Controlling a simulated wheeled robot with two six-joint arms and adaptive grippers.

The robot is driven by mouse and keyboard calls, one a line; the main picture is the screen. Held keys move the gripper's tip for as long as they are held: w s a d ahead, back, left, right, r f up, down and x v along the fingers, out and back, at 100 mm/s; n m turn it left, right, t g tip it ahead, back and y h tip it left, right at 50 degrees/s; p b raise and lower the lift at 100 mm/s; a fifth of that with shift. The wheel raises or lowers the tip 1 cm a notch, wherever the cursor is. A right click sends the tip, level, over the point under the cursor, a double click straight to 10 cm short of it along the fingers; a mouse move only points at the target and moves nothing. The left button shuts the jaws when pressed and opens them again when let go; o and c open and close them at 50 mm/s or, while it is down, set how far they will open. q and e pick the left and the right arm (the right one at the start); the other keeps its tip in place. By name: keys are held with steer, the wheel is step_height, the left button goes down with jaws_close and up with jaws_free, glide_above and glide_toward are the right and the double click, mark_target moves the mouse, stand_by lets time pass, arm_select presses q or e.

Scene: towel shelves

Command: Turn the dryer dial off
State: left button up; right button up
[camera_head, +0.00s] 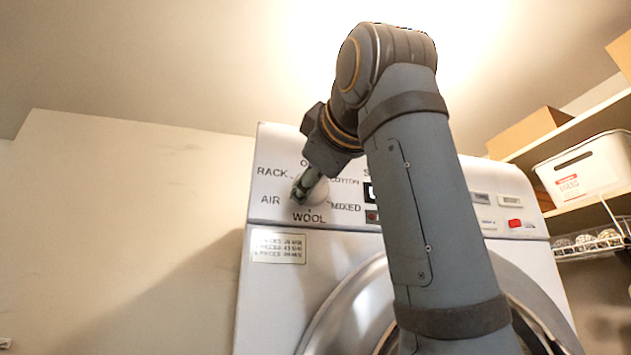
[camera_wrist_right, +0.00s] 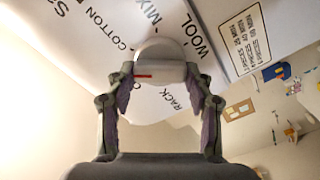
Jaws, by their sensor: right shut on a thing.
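The dryer dial (camera_head: 319,190) is a round white knob on the upper left of the dryer's front panel (camera_head: 272,219), ringed by labels such as RACK, AIR, WOOL, MIXED and COTTON. The top label is mostly covered by my arm, with only an "O" showing. My right gripper (camera_head: 303,186) is at the dial. In the right wrist view, my right gripper (camera_wrist_right: 160,75) has a finger on each side of the dial (camera_wrist_right: 158,50) and is shut on it. A red mark shows on the dial's ridge; I cannot tell exactly which label it points to. My left gripper is out of view.
The dryer's round door (camera_head: 345,305) is below the panel, partly behind my right arm. A red button (camera_head: 515,223) is on the panel's right. Shelves at right hold a white bin (camera_head: 585,168), cardboard boxes (camera_head: 528,130) and a wire basket (camera_head: 590,243). A bare wall is at left.

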steer(key=shift+f+n+b, duration=0.15)
steer(key=shift+n+b, duration=0.55)
steer(key=shift+n, duration=2.9)
steer(key=shift+a, duration=0.1)
steer(key=o, duration=1.2)
steer(key=shift+c, duration=0.2)
